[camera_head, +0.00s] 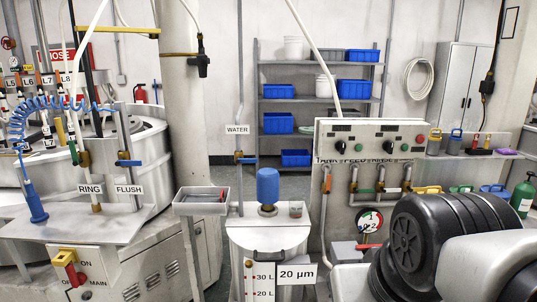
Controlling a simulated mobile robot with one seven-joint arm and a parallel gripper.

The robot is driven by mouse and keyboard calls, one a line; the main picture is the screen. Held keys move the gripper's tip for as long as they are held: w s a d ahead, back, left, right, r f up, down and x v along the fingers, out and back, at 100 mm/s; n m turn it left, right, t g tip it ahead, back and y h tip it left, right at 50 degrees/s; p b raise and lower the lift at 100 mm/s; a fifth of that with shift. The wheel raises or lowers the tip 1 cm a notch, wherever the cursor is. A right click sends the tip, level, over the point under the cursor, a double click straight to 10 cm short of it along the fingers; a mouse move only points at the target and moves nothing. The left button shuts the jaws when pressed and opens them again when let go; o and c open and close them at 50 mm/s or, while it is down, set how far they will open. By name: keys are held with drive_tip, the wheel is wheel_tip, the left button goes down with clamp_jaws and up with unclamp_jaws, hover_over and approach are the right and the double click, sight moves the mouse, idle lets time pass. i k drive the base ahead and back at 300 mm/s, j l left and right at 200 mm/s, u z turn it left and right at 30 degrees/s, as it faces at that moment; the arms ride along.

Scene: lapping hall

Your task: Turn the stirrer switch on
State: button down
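A grey control panel (370,128) stands right of centre, with dark rotary knobs, small green parts and a red button (420,139) on its face. Lettering along its lower edge is too small to read surely, and I cannot tell which control is the stirrer switch or how it is set. A white tank (268,236) with a blue motor-like cap (268,186) stands in the middle, with a level scale and a "20 µm" sign on its front. My dark, ribbed arm joint and white links fill the lower right. My gripper is not in view.
A red-handled MAIN switch (70,270) is on the left machine's box. A grey tray (201,201) sits beside the tank. Pipes with coloured valves and a gauge (369,221) hang below the panel. A shelf (423,157) with padlocks and bottles extends right.

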sight(340, 146)
drive_tip(key=i+j+z, duration=0.3)
drive_tip(key=i, duration=0.15)
drive_tip(key=i+j+z, duration=0.3)
drive_tip(key=i+l, duration=0.1)
drive_tip(key=i, duration=0.05)
